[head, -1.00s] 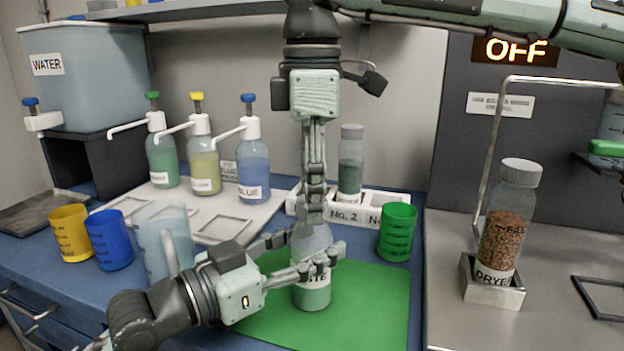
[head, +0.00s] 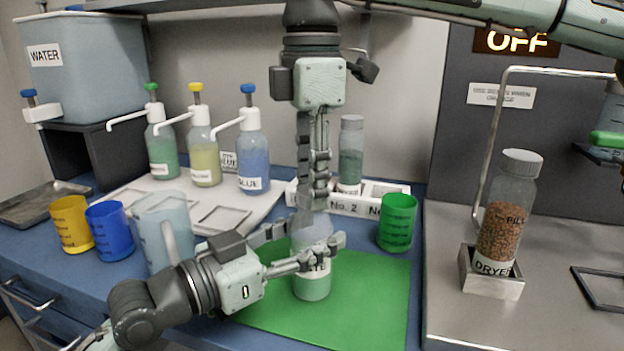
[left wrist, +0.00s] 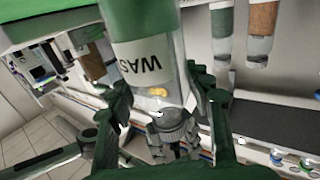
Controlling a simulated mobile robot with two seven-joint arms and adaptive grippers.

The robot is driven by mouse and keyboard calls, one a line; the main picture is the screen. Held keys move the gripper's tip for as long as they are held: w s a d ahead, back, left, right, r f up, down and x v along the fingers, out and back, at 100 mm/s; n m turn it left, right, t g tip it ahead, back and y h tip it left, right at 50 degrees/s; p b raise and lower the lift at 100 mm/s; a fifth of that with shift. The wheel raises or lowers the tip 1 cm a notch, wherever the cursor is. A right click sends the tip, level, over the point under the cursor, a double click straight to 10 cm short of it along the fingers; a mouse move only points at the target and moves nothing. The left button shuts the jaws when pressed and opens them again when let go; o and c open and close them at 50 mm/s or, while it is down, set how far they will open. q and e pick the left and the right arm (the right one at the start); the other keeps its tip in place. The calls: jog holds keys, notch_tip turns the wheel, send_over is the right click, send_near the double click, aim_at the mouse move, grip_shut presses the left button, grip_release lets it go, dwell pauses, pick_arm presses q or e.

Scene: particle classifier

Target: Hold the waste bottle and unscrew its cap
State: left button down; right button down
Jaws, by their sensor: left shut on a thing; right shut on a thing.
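The waste bottle (head: 312,287) stands upright on the green mat (head: 370,290), with greenish content and a white label partly hidden by fingers. My left gripper (head: 303,251) reaches in from the left and is shut around its body. In the left wrist view the bottle (left wrist: 145,60) appears upside down between my left fingers, its label reading "WAS". My right gripper (head: 312,200) points straight down from above and is shut at the bottle's top. It also shows in the left wrist view (left wrist: 172,128).
A green cup (head: 397,222) stands right of the bottle. A pale jug (head: 165,230), blue cup (head: 109,231) and yellow cup (head: 72,224) stand left. Behind are a white rack (head: 370,198) and pump bottles. The mat's front right is clear.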

jog(key=n, duration=1.2)
jog(key=shift+n, duration=0.4)
jog(key=n, duration=0.2)
jog(key=shift+n, duration=0.4)
jog(key=n, duration=0.4)
jog(key=shift+n, duration=0.4)
jog(key=n, duration=0.7)
jog(key=shift+n, duration=0.3)
jog(key=n, duration=1.2)
jog(key=shift+r, duration=0.1)
jog(key=n, duration=1.1)
jog(key=shift+n, duration=0.3)
jog(key=shift+r, duration=0.25)
